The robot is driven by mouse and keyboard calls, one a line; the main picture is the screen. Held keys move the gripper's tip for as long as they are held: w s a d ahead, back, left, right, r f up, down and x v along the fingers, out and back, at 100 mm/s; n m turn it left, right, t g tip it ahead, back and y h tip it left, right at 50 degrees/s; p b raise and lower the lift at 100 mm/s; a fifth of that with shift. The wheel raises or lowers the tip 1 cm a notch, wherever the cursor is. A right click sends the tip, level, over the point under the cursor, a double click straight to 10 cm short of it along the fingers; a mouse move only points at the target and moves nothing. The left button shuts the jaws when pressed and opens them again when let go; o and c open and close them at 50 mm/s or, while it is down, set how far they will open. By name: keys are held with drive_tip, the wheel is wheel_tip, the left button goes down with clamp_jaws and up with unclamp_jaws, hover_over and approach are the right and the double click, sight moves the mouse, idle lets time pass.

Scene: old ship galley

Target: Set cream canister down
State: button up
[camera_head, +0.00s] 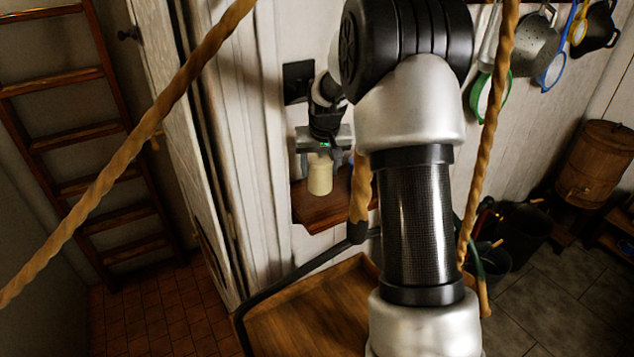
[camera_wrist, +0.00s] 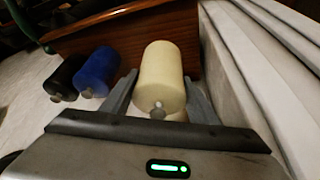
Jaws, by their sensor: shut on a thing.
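The cream canister (camera_head: 319,175) is a pale yellow cylinder with a small knob at one end. It is in my gripper (camera_head: 318,158), above or at a small wooden shelf (camera_head: 322,213) on the white wall. I cannot tell whether its base touches the shelf. In the wrist view the canister (camera_wrist: 160,75) lies between the two grey fingers of my gripper (camera_wrist: 160,98), which are shut on it. The shelf's brown wood (camera_wrist: 120,40) shows behind it. My arm hides part of the shelf's right side in the head view.
In the wrist view a blue canister (camera_wrist: 98,70) and a black canister (camera_wrist: 66,78) stand to the left of the cream one. White wall boards (camera_wrist: 235,60) are close on the right. Ropes (camera_head: 150,135) hang in front, and a wooden tray-like surface (camera_head: 300,315) is below.

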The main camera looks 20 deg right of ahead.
sight(320, 163)
drive_tip(key=shift+w+f, duration=0.2)
drive_tip(key=shift+f, duration=0.15)
wheel_tip(320, 163, down, 4)
drive_tip(key=shift+f+b, duration=0.25)
drive_tip(key=shift+b, duration=0.8)
drive_tip(key=shift+w+a, duration=0.1)
drive_tip(key=shift+w, duration=0.2)
drive_tip(key=shift+s+f, duration=0.1)
drive_tip(key=shift+f, duration=0.1)
drive_tip(key=o, duration=1.4)
drive_tip(key=shift+r, duration=0.3)
drive_tip(key=v, duration=1.1)
drive_tip(key=shift+s+a+r+b, duration=0.1)
drive_tip(key=shift+s+r+b, duration=0.05)
drive_tip(key=shift+r+b, duration=0.2)
